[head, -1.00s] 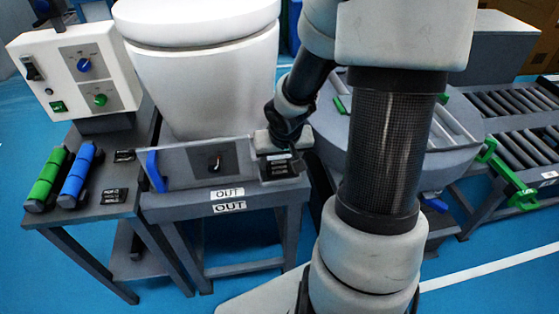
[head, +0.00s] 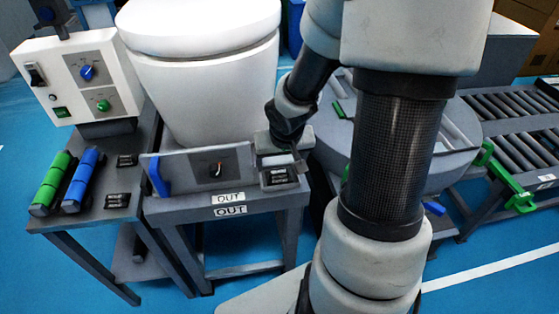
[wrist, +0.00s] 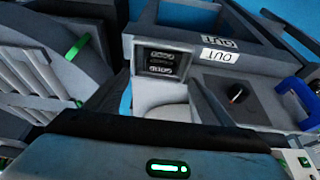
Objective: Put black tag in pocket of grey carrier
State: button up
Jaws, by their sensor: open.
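The grey carrier (head: 180,171) stands on the bench, with a blue handle at its left end and a dark knob on its face. At its right end is a small square pocket (head: 296,184). A black tag (head: 279,176) with light markings lies inside the pocket's rim; it also shows in the wrist view (wrist: 160,64). My gripper (head: 291,154) is just behind and above the pocket. In the wrist view its two fingers (wrist: 160,100) are apart with nothing between them, and the tag lies beyond the tips.
Two more black tags (head: 126,160) (head: 117,200) lie on the left table beside a green roll (head: 52,180) and a blue roll (head: 82,180).

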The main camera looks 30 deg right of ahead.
jog(key=p+v, duration=0.6)
jog(key=v, duration=0.3)
jog(key=shift+s+r, duration=0.15)
jog(key=shift+s, duration=0.05)
